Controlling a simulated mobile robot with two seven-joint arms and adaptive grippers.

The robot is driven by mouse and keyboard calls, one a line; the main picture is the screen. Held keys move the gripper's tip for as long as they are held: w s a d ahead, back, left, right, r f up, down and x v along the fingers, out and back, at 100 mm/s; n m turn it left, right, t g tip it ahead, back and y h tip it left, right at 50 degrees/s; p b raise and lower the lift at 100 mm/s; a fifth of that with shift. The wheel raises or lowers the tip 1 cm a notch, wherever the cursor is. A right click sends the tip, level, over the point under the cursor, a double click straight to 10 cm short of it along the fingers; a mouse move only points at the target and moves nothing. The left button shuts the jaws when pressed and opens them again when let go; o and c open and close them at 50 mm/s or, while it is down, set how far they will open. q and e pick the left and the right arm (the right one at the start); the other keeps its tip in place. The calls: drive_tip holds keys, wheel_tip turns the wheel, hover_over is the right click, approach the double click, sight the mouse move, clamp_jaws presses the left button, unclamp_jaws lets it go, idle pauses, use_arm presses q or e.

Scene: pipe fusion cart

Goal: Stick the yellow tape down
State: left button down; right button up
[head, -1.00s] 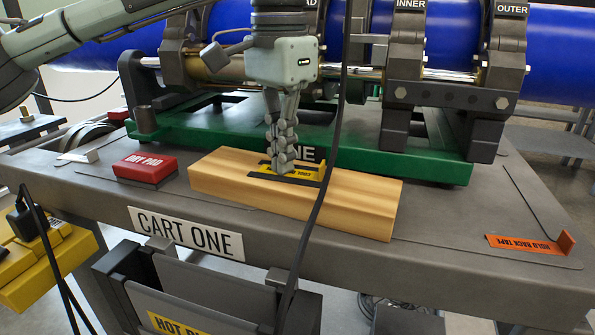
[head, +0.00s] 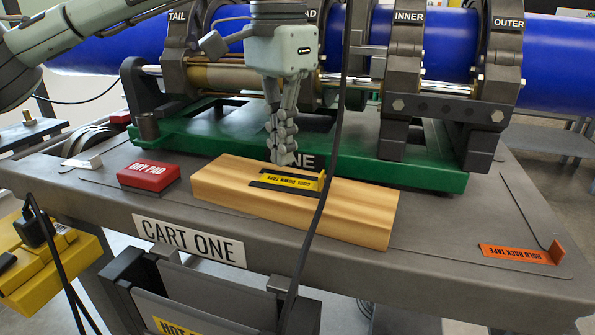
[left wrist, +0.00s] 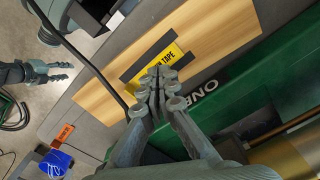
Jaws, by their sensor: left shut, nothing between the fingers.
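The yellow tape (head: 285,184) lies on a dark strip on top of the wooden block (head: 350,211). A small yellow tab stands up at its right end. My left gripper (head: 283,160) is shut and empty, just above and behind the tape, apart from it as far as I can see. In the left wrist view, the shut fingertips (left wrist: 164,85) show beside the tape (left wrist: 172,55) and hide part of it. My right gripper (left wrist: 62,71) shows small at the left of the left wrist view; its opening is unclear.
The red dry pad (head: 149,177) sits left of the block. Orange hold back tape (head: 520,254) with a raised end lies at the cart's right. The green machine base (head: 400,165) stands close behind the block. A black cable hangs across the front.

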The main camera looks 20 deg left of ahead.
sight(282, 180)
use_arm(q)
drive_tip(key=shift+r+p, duration=1.4)
drive_tip(key=shift+r, duration=0.65)
drive_tip(key=shift+f, duration=0.1)
